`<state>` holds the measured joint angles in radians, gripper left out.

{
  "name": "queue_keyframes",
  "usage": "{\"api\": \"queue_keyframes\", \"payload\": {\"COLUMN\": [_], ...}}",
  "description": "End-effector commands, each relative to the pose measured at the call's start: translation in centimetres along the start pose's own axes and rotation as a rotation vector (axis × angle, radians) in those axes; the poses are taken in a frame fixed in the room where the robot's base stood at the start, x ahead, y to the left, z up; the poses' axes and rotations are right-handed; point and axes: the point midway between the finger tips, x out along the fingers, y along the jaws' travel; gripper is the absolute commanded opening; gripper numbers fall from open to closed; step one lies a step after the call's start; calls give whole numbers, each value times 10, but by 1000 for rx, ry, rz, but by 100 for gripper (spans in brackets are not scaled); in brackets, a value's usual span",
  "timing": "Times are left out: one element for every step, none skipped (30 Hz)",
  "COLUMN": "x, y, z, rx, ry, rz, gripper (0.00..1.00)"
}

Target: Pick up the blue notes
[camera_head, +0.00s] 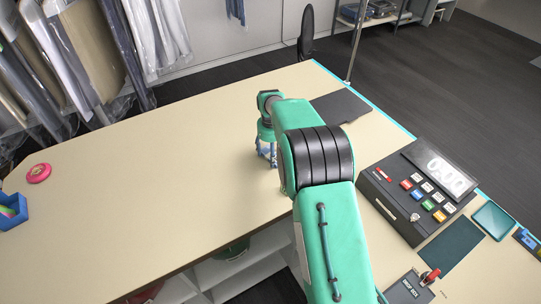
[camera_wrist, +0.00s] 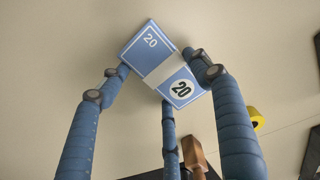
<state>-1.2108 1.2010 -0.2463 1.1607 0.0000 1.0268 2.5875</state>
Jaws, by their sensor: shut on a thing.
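The blue notes (camera_wrist: 146,45) are a small banded stack, blue with a white band and the number 20 printed on it. They show clearly in the wrist view, between the fingertips. My gripper (camera_wrist: 160,72) has three blue ribbed fingers, which close around the notes from the left, right and below. In the head view my gripper (camera_head: 267,153) is over the middle of the beige table. The notes cannot be made out there. Whether they touch the tabletop is not clear.
A cash register (camera_head: 415,195) stands on the table at the right, beside a dark mat (camera_head: 450,247) and a teal tray (camera_head: 493,220). A pink round object (camera_head: 39,173) and a blue box (camera_head: 12,211) are at the left. The table's left half is mostly clear. Bagged garments hang behind.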

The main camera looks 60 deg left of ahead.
Motion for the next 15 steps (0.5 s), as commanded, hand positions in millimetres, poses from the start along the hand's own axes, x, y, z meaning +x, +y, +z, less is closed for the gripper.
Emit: {"api": "queue_keyframes", "payload": {"x": [-4, -6, -9, -12, -16, -20, -24, -28, -34, -39, -45, -51, -56, -60, -66], "y": [0, 0, 0, 0, 0, 0, 0, 0, 0, -1, -1, -1, 0, -1, -1], "z": [0, 0, 1, 1, 1, 0, 0, 0, 1, 1, 1, 1, 1, 1, 1], "rx": [0, 0, 0, 0, 0, 0, 0, 0, 0, 0, 0, 0, 0, 0, 0], "ry": [-1, -2, -2, -2, -2, -2, -1, -1, -2, -3, -3, -3, -2, -3, -3], "rz": [-1, -1, -1, -1, -1, -1, -1, -1, -1, -2, -2, -2, -1, -2, -2], "gripper": [37, 37, 37, 37, 37, 37, 37, 37, 37, 37, 37, 37, 37, 37, 37]}}
